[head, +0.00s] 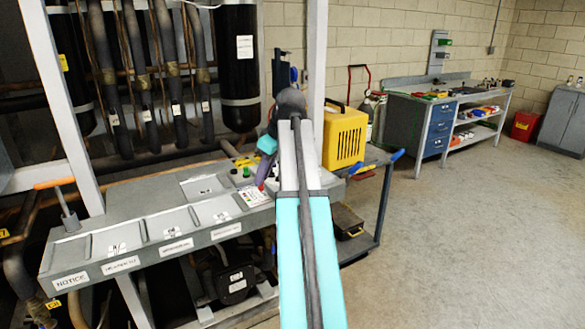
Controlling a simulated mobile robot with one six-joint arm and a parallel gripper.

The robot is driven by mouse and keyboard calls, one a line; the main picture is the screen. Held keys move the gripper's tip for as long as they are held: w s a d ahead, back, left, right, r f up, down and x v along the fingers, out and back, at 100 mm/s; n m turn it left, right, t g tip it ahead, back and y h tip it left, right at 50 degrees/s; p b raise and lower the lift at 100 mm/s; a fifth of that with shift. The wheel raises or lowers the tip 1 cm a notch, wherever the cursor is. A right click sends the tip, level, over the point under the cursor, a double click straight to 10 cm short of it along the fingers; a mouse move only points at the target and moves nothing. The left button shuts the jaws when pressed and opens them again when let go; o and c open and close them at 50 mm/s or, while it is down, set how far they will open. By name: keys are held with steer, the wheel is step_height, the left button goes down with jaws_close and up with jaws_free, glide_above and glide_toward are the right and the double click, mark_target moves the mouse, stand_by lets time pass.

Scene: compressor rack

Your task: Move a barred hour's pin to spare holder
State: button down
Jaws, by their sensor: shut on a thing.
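My arm reaches forward from the bottom centre, and its wrist bends down over the grey bench ledge. My gripper (262,183) is at the small white panel (254,197) with tiny coloured marks, which looks like the hour panel. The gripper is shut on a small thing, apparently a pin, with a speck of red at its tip. It is too small to tell whether the pin is in the panel or just above it. Which hours are barred cannot be read. I cannot make out the spare holder for certain.
The grey ledge (150,196) has shallow labelled trays and an orange-handled tool (66,205) at left. Dark pipes and cylinders stand behind. A yellow box (344,138) sits on a cart just right of my arm. A workbench (440,110) stands farther back; the right floor is clear.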

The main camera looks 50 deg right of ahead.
steer(key=w+a+f+m, duration=0.1)
steer(key=w+a+f, duration=0.1)
steer(key=a, duration=1.2)
steer(key=w+a+f+m, duration=0.1)
steer(key=w+a+f, duration=0.2)
steer(key=a, duration=1.1)
steer(key=w+a+f+m+h, duration=0.1)
steer(key=w+a+f, duration=0.2)
steer(key=a, duration=1)
steer(key=shift+a+f, duration=0.4)
steer(key=shift+f, duration=1.05)
